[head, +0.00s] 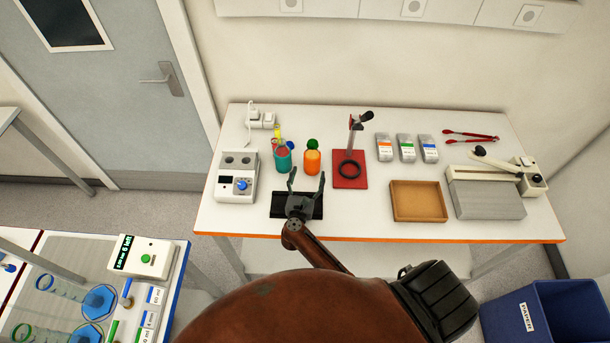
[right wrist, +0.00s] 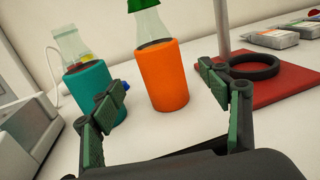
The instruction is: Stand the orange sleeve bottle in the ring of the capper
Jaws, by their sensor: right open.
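The orange sleeve bottle (head: 312,162) stands upright on the table, with a green top; it also shows in the right wrist view (right wrist: 163,78). The capper has a red base (head: 342,183), an upright post and a black ring (head: 349,170). The ring (right wrist: 255,68) looks empty in the right wrist view. The capper stands just right of the bottle. My right gripper (head: 306,176) is open and empty, in front of the bottle. In the right wrist view the bottle is beyond the gap between its fingers, apart from them. My left gripper is out of view.
A teal sleeve bottle (head: 283,160) stands close left of the orange one. A white device (head: 237,190) is further left. Small boxes (head: 406,147), a brown tray (head: 419,215) and red tongs (head: 470,136) lie right. A black mat (head: 280,208) lies under my right gripper.

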